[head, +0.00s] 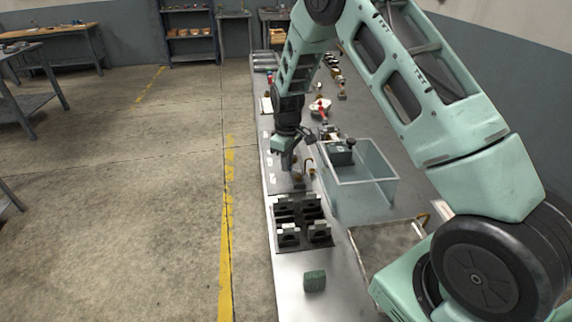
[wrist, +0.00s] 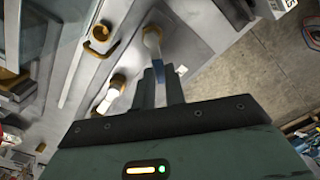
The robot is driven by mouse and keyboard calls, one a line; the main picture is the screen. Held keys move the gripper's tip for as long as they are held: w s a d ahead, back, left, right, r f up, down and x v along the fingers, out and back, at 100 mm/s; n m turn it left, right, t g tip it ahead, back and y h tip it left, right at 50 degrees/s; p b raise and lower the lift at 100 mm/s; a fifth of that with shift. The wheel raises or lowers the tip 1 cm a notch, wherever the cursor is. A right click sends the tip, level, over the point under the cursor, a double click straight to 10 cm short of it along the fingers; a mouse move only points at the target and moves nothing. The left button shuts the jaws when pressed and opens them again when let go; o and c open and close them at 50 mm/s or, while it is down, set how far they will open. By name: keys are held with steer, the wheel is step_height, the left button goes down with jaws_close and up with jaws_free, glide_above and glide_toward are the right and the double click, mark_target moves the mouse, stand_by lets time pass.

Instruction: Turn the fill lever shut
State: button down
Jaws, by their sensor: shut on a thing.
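The fill lever (wrist: 153,42) shows in the wrist view as a pale metal handle with a brass-coloured part near its far end. My gripper (wrist: 162,70) is shut on the lever's near end, which runs in between the two dark fingers. A bit of blue shows beside the right finger. In the head view my gripper (head: 288,167) points down at the bench, beside small brass fittings. The lever's held end is mostly hidden by the fingers there.
A clear-walled tank (head: 378,182) stands just right of my gripper. A brass hook (wrist: 101,33) and a second pale, brass-topped fitting (wrist: 112,92) are left of the lever.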

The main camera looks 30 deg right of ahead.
steer(key=m, duration=0.2)
steer(key=d+m, duration=0.2)
steer(key=m, duration=0.1)
steer(key=shift+w+m+b, duration=0.3)
steer(key=shift+b, duration=0.05)
steer(key=shift+s+d+m, duration=0.1)
steer(key=shift+d+m, duration=0.3)
steer(key=shift+m, duration=0.75)
steer(key=shift+s+d+m, duration=0.1)
steer(key=shift+d+m, duration=0.25)
steer(key=shift+m, duration=0.8)
steer(key=c, duration=1.5)
jaws_free()
steer(key=shift+o, duration=0.2)
